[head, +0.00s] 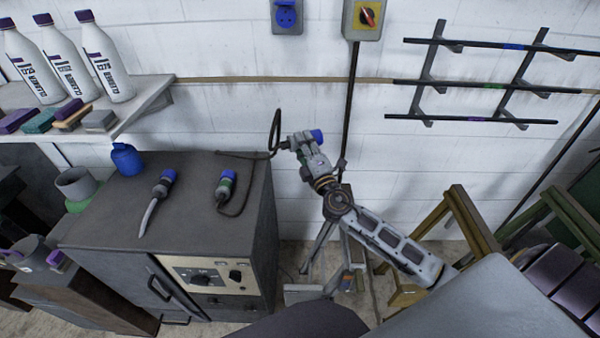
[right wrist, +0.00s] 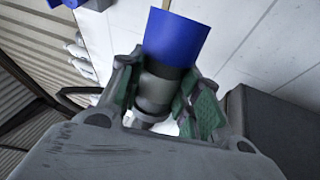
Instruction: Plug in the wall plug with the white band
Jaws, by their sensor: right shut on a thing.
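My right gripper (head: 312,150) is shut on a plug with a blue end (head: 318,136), held in the air right of the cabinet. In the right wrist view, its blue end (right wrist: 177,40) points up, away from the wrist, and its dark grey body sits between the green finger pads (right wrist: 160,98). A pale patch shows below the body; I cannot tell whether it is a band. A blue wall socket (head: 288,15) is above on the white wall. Two other plugs lie on the cabinet: one with a pale cable (head: 163,184), one with a green band (head: 225,185). My left gripper is out of view.
The dark cabinet (head: 120,220) stands left of my right arm. A dark cable loop (head: 275,133) is beside the gripper. A switch box (head: 363,18) is right of the socket, with a dark conduit below it. A wall rack (head: 480,85) is further right.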

